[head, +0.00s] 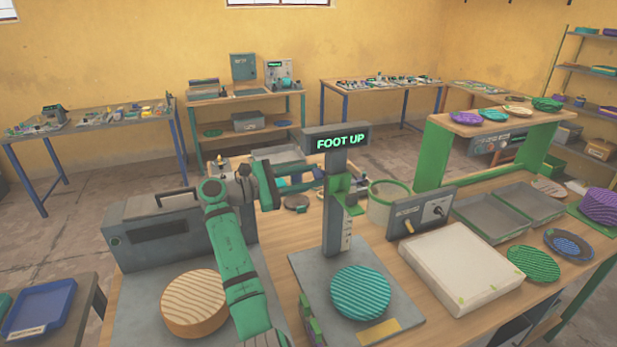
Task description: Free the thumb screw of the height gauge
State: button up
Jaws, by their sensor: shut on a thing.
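The height gauge's dark grey column (337,220) rises from a grey base plate (388,300) and carries a display (336,138) reading "FOOT UP". A green carriage (341,184) sits on the column, and its foot is raised clear of a teal ribbed round plate (360,292) on the base. My gripper (318,179) reaches in from the left and is shut at the left side of the carriage, where the thumb screw sits. The screw is too small and too covered by the fingers to make out, so its turn cannot be told.
A tan ribbed disc (193,303) lies left of my arm beside a grey boxy machine (160,236). Right of the gauge are a pale green cup (388,206), a control box (422,213), a white slab (460,268) and grey trays (490,216).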

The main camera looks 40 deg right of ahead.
jog(key=n, duration=0.6)
jog(key=shift+s+d+r+n, duration=0.15)
jog(key=shift+s+d+n, duration=0.1)
jog(key=shift+d+n, duration=0.05)
jog(key=shift+a, duration=0.1)
dwell(0.3)
jog(key=o, duration=1)
jog(key=shift+w, duration=0.15)
jog(key=shift+o, duration=0.2)
jog(key=v, duration=1.1)
jog(key=shift+w, duration=0.15)
